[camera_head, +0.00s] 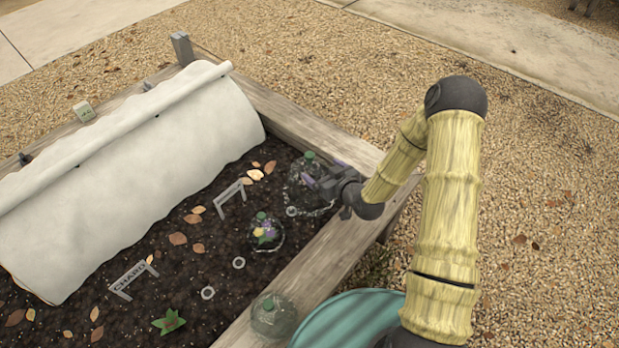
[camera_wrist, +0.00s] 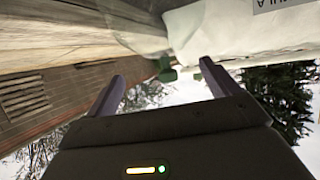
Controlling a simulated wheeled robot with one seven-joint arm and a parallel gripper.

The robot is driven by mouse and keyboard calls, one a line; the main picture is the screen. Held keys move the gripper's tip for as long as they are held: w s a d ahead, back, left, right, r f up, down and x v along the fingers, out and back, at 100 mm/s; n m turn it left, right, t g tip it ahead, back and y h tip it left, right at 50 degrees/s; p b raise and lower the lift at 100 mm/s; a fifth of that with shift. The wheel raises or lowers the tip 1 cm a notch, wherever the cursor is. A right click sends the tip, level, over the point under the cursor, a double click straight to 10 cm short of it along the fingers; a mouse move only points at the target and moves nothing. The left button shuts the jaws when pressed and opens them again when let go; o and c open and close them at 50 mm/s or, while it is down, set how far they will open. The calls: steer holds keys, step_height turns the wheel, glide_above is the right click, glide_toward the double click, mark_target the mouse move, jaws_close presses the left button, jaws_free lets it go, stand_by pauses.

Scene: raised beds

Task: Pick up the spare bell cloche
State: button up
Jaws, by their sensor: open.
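A clear bell cloche with a green knob (camera_head: 305,160) stands on the soil in the bed's far right corner. My gripper (camera_head: 324,172) is open beside its upper part, with its purple fingers apart. In the wrist view the green knob (camera_wrist: 166,71) shows between the open fingertips (camera_wrist: 162,72), and the clear dome (camera_wrist: 130,28) shows beyond it. I cannot tell whether a finger touches it. A second clear cloche (camera_head: 264,243) covers yellow and purple flowers. A third clear cloche (camera_head: 273,316) with a green knob sits at the bed's near wooden edge.
A white fabric tunnel (camera_head: 150,165) covers the bed's left side. A CHARD sign (camera_head: 131,277), another small sign (camera_head: 228,195), pale rings (camera_head: 208,293) and dry leaves lie on the soil. The wooden rim (camera_head: 330,255) runs below my arm. A teal round object (camera_head: 345,322) stands outside.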

mark_target(311, 164)
steer(key=shift+x, duration=0.95)
steer(key=shift+a, duration=0.1)
steer(key=b+x, duration=0.2)
steer(key=x, duration=0.2)
steer(key=shift+s+a, duration=0.1)
steer(key=shift+a, duration=0.2)
steer(key=shift+w+a+f, duration=0.15)
steer(key=shift+w+a, duration=0.15)
steer(key=shift+w, duration=0.15)
steer(key=shift+c, duration=0.2)
